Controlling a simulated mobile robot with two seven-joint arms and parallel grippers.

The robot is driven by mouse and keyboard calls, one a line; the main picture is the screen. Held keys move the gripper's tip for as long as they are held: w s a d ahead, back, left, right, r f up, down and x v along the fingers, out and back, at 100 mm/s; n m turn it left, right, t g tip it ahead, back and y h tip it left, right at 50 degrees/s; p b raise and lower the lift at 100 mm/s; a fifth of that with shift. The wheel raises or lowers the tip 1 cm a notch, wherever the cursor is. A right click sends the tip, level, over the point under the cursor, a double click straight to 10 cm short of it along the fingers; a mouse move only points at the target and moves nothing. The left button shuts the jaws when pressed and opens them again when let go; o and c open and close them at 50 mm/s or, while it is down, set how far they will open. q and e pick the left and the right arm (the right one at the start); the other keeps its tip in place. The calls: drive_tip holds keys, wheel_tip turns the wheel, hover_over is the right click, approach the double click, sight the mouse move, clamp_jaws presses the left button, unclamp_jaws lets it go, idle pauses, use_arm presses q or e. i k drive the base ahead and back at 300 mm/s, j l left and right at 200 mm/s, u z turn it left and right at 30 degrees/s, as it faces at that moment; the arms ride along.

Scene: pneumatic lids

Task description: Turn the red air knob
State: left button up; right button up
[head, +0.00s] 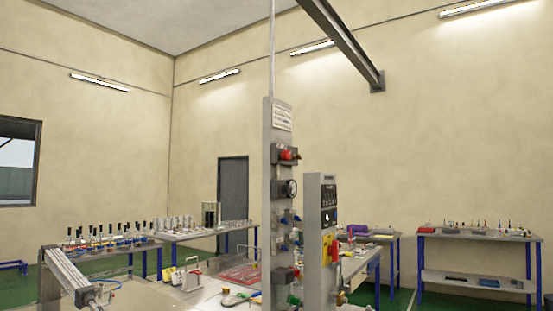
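The red air knob (287,155) is small in the head view, on the upper part of a tall grey column (267,180) near the middle. It sticks out from the column's right-hand face, above a round dark gauge (291,188). Nothing touches it. Neither of my grippers shows in the head view, so their state and place are hidden.
A shorter grey control post (320,200) with a yellow panel stands right of the column. Workbenches with tools and parts stand behind, such as the right bench (475,236). A metal cylinder device (70,275) sits at lower left. Green floor shows between benches.

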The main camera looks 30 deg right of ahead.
sight(286, 154)
drive_tip(key=i+l, duration=0.2)
drive_tip(key=l, duration=0.15)
drive_tip(key=i+l+u, duration=0.1)
drive_tip(key=l, duration=0.25)
drive_tip(key=i+l+u, duration=0.1)
drive_tip(key=l, duration=0.25)
drive_tip(key=i+l, duration=0.25)
drive_tip(key=i+l+u, duration=0.1)
drive_tip(key=l, duration=0.4)
drive_tip(key=i, duration=0.05)
